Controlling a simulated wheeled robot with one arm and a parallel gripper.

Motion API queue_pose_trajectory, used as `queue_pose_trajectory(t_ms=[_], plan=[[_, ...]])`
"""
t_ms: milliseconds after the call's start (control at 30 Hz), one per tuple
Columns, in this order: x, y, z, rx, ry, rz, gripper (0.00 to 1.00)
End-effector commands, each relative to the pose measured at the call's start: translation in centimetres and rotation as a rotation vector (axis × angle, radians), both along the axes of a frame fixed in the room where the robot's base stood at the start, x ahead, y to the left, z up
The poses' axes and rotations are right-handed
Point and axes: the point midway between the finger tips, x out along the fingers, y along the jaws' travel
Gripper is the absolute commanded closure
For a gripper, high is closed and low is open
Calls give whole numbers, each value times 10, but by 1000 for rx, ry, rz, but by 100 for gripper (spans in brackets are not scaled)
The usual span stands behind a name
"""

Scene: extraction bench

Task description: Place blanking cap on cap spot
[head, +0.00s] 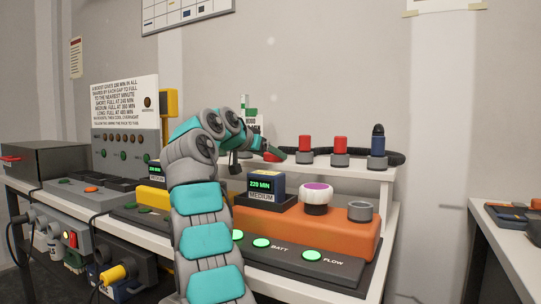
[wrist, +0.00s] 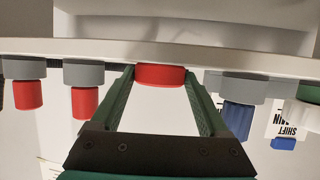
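The blanking cap appears to be the wide, flat red cap (wrist: 160,75); it also shows small and partly covered in the head view (head: 271,156). My gripper (wrist: 160,82) has a finger on each side of it, with no clear gap, so it looks shut on the cap. In the head view my gripper (head: 266,152) is at the left part of the raised white shelf (head: 345,172). The cap is at the shelf, between grey sockets in the wrist view. I cannot tell whether it touches the shelf. No cap spot is visible; the surface at the cap is hidden.
Beside the cap stand red plugs (head: 305,146) (head: 340,146) and a blue plug (head: 378,140) in grey sockets. Another blue plug (wrist: 238,118) is close on the other side. An orange unit (head: 345,237) with a purple-topped knob (head: 316,197) stands in front.

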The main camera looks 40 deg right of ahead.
Motion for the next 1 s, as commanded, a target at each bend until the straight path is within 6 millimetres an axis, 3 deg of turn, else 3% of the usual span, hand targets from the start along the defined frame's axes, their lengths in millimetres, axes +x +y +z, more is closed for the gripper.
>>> queue_pose_trajectory(t_ms=[167,567,767,1000], plan=[[0,0,1,0,0,0,1],[0,1,5,0,0,1,0],[-6,24,13,0,-2,2,0],[-18,67,33,-3,-1,3,0]])
